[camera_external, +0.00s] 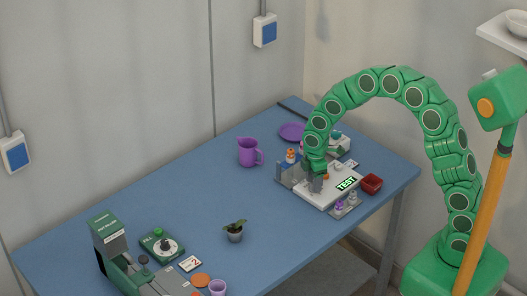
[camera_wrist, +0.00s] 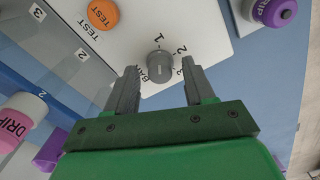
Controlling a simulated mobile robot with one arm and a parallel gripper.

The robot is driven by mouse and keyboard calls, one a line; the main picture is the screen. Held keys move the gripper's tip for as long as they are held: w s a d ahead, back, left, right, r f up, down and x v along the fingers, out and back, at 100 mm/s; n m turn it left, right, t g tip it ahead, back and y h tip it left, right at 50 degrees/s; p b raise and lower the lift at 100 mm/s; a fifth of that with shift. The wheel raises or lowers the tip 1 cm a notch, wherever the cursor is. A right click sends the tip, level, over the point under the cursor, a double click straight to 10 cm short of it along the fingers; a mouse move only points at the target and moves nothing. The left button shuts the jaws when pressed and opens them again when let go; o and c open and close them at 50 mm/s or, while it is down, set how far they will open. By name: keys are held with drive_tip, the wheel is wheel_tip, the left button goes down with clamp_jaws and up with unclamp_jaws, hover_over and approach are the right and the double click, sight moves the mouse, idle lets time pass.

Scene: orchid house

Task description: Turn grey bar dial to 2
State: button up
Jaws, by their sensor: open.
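The grey bar dial (camera_wrist: 160,65) sits on a white panel (camera_wrist: 215,35) in the wrist view. Printed marks 1, 2 and 3 run around its upper and right side, with partly hidden lettering at its lower left. I cannot tell clearly which mark the dial points to. My gripper (camera_wrist: 159,70) is open, with one finger on each side of the dial and a gap visible beside it. In the external view my gripper (camera_external: 315,184) is low over the white panel (camera_external: 321,199) with the TEST sign; the dial is hard to make out there.
An orange TEST knob (camera_wrist: 103,14) is close by on the panel. A purple DRIP bottle (camera_wrist: 271,10) is at the upper right, and a pink-and-white DRIP bottle (camera_wrist: 20,118) at the left. The blue table's middle is mostly clear.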

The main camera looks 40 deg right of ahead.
clamp_jaws()
drive_tip(key=shift+m, duration=0.4)
drive_tip(key=m, duration=1.1)
idle(0.6)
